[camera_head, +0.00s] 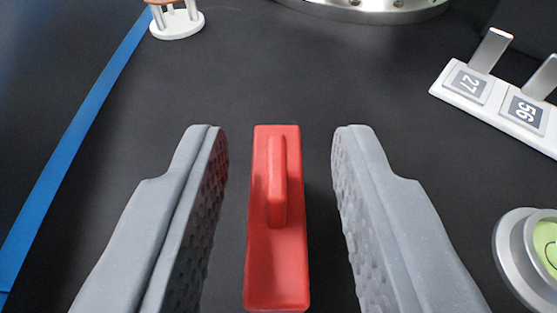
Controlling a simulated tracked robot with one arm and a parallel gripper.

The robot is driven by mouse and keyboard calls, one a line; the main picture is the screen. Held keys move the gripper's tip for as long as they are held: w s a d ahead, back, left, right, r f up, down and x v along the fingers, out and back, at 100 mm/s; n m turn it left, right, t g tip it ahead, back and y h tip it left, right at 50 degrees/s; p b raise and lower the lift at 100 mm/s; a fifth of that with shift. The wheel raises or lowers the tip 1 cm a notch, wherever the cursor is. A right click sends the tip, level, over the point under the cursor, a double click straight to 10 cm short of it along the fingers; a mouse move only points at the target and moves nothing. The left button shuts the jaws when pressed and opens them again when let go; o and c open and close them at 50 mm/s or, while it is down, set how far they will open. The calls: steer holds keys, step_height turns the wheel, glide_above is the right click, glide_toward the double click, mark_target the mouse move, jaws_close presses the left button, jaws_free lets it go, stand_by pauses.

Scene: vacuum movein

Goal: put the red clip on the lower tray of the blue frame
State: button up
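The red clip (278,255) is a long red block with a raised ridge on top. It lies on the dark surface at the lower middle of the view. My gripper (280,150) is open, with one grey finger on each side of the clip. A gap shows between the clip and both fingers, so neither touches it. No blue frame with a lower tray can be made out; only a blue strip (75,140) shows along the left.
A white numbered rack (510,110) with upright metal tabs stands at the right. A round metal piece with a green face (545,245) is at the lower right. A metal disc (365,10) and a small white stand (177,24) are at the top. Dark surface between is clear.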

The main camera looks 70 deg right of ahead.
mark_target(280, 146)
steer(key=x, duration=0.3)
steer(key=shift+d+f+b, duration=0.1)
steer(key=shift+d+b, duration=0.1)
steer(key=shift+b, duration=0.15)
jaws_close()
steer(key=shift+r+p, duration=0.75)
steer(key=shift+r, duration=1)
steer(key=s+a+r+p, duration=0.1)
steer(key=s+a+p, duration=0.1)
steer(key=s+a, duration=0.7)
steer(key=s, duration=0.4)
steer(key=shift+a+r, duration=0.2)
steer(key=shift+r, duration=0.1)
